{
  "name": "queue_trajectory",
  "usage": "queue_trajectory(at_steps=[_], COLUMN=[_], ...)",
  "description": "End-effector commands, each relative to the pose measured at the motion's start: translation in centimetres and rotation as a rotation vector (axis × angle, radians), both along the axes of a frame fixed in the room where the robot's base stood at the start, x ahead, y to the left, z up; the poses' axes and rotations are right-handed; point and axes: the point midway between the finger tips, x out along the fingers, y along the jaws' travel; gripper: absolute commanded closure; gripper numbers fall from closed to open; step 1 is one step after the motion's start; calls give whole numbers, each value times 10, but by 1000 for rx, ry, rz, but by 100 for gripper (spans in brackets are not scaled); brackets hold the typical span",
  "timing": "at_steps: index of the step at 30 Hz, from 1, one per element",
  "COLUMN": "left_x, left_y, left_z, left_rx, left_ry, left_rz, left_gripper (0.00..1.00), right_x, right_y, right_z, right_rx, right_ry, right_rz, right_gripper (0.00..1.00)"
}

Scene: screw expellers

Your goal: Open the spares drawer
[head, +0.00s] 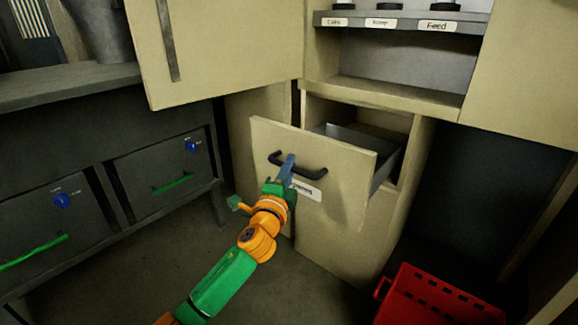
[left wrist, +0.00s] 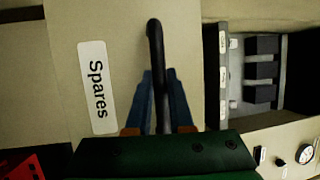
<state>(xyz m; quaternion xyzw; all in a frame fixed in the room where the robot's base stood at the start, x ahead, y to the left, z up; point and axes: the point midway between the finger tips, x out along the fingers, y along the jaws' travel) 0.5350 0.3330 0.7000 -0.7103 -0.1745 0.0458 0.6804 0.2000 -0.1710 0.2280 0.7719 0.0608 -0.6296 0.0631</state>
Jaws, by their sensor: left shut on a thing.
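The spares drawer (head: 338,198) is a beige drawer pulled partly out of the cabinet, with its grey metal side and part of its inside showing in the head view. Its front and white "Spares" label (left wrist: 96,87) fill the left of the left wrist view. The dark bar handle (head: 313,170) is across the upper front; it also shows in the left wrist view (left wrist: 155,40). My left gripper (head: 287,164) is shut on the handle, its blue fingers (left wrist: 161,88) on both sides of the bar. My right gripper is not in view.
A beige cabinet door (head: 225,50) stands open above left of the drawer. A red crate (head: 435,298) is on the floor at lower right. A dark bench with green-handled drawers (head: 172,184) is at left. A shelf with labels (head: 400,23) is above.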

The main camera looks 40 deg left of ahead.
Motion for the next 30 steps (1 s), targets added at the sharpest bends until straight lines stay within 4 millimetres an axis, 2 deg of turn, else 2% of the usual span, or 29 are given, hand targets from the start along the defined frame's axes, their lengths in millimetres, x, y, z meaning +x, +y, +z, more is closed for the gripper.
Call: queue_trajectory(at_steps=[14,15,18,26,30], left_x=[0,0,0,0,-10], left_y=[0,0,0,0,-4], left_z=[0,0,0,0,-2], left_rx=[0,0,0,0,0], left_ry=[-1,0,-1,-1,1], left_rz=[0,0,0,0,-1], left_gripper=[100,75,50,50,50], right_x=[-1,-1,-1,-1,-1], right_y=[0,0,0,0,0], right_z=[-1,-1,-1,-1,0], right_rx=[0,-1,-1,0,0], right_ry=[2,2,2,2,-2], right_rz=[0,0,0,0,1], right_gripper=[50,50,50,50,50])
